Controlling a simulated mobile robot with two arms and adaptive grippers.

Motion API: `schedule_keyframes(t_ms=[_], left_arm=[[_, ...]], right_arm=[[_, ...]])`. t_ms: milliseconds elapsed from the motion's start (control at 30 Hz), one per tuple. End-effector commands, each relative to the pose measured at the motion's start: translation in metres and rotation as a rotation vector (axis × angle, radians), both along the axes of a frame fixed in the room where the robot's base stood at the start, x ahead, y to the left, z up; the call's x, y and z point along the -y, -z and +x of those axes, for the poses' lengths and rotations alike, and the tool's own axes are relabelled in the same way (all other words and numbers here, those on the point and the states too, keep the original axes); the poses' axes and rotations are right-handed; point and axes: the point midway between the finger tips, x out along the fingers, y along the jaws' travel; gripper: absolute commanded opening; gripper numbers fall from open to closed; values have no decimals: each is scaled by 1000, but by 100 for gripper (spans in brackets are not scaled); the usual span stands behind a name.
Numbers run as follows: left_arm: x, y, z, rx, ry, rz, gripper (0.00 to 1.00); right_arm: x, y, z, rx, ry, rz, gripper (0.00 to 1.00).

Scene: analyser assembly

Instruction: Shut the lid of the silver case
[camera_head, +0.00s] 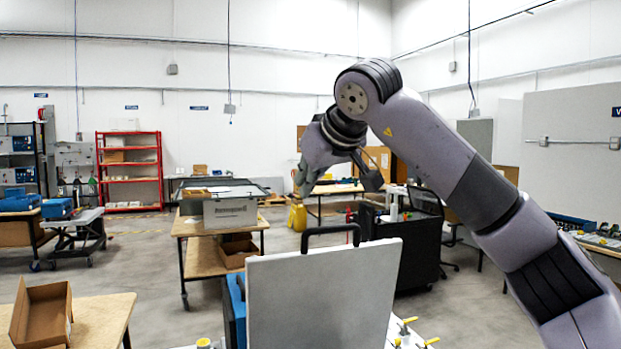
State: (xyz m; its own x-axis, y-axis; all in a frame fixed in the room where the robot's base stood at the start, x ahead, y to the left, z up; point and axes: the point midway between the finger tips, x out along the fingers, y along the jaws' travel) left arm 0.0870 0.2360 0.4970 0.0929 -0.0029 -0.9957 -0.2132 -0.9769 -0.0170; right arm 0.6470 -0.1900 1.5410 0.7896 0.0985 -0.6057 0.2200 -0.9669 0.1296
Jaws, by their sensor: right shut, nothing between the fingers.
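A large silver-grey panel (325,300) with a black handle (331,236) on its top edge stands nearly upright at the bottom centre of the head view. It looks like the raised lid of the silver case; the case body below is cut off by the frame. My right gripper (303,188) is up in the air above and beyond the handle, apart from the panel. It is shut and empty, pointing down. My left gripper is not in view.
A blue object (235,308) sits against the panel's left side. Yellow-handled fittings (405,328) stand on a white surface at its right. An open cardboard box (42,312) is on a wooden table at left. A grey bin (230,213) stands on a workbench behind.

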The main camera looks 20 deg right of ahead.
Motion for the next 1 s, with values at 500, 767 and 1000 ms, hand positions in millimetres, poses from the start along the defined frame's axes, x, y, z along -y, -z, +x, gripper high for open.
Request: schedule_keyframes(t_ms=[500, 767, 1000], left_arm=[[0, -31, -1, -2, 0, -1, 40], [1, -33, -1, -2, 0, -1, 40], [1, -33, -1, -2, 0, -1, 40]], right_arm=[[0, 52, 30, 1, -2, 2, 0], [3, 60, 19, 0, -2, 2, 0], [3, 61, 19, 0, -2, 3, 0]])
